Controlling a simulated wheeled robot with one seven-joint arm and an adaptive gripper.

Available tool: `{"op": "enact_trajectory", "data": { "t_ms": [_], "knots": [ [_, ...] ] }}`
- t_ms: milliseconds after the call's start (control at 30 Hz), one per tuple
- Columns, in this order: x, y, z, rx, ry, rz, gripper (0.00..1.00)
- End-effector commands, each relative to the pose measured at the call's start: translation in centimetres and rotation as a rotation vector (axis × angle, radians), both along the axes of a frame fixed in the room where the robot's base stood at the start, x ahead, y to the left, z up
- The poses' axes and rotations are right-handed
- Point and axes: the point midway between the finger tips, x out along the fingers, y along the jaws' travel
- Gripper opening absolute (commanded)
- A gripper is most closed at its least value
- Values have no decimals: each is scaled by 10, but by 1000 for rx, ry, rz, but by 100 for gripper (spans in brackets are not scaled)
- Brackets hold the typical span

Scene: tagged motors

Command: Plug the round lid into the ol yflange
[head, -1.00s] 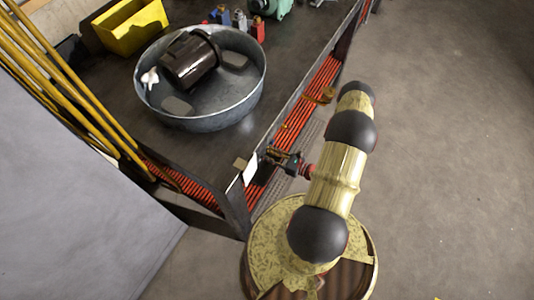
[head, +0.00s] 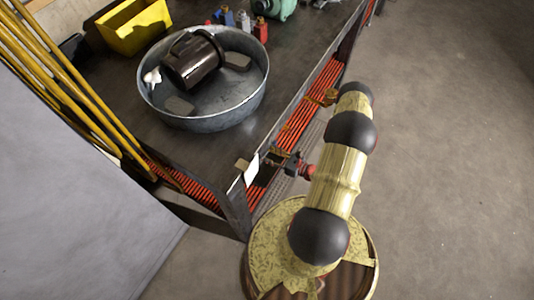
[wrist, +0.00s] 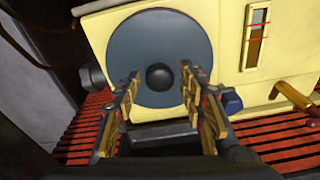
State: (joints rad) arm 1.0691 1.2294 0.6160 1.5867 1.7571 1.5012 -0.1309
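In the wrist view a blue-grey round disc (wrist: 125,45) with a black central knob (wrist: 159,76) sits against the front of a cream-yellow housing (wrist: 228,30). The disc looks like the round lid, but I cannot tell whether it is seated or only leaning there. My gripper (wrist: 160,80) is open, its two yellow fingers on either side of the knob with gaps visible. In the head view my gripper (head: 281,155) reaches in at the bench side, below the top. The disc and housing are hidden there. I cannot identify the oily flange for certain.
On the bench top a metal tub (head: 218,118) holds a dark motor (head: 192,62). A yellow bin (head: 132,27) and small colored blocks (head: 242,22) stand behind. A red ribbed shelf (head: 312,98) runs under the bench edge. Yellow pipes (head: 60,85) are left; the floor at right is clear.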

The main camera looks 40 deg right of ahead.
Motion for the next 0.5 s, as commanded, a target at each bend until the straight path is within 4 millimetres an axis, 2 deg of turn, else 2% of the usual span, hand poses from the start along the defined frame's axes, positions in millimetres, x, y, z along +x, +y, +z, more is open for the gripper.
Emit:
{"op": "enact_trajectory", "data": {
  "t_ms": [100, 500],
  "knots": [
    [0, 0, 0, 0, 0, 0, 49],
    [-5, -3, 0, 0, 2, -3, 49]
  ]
}}
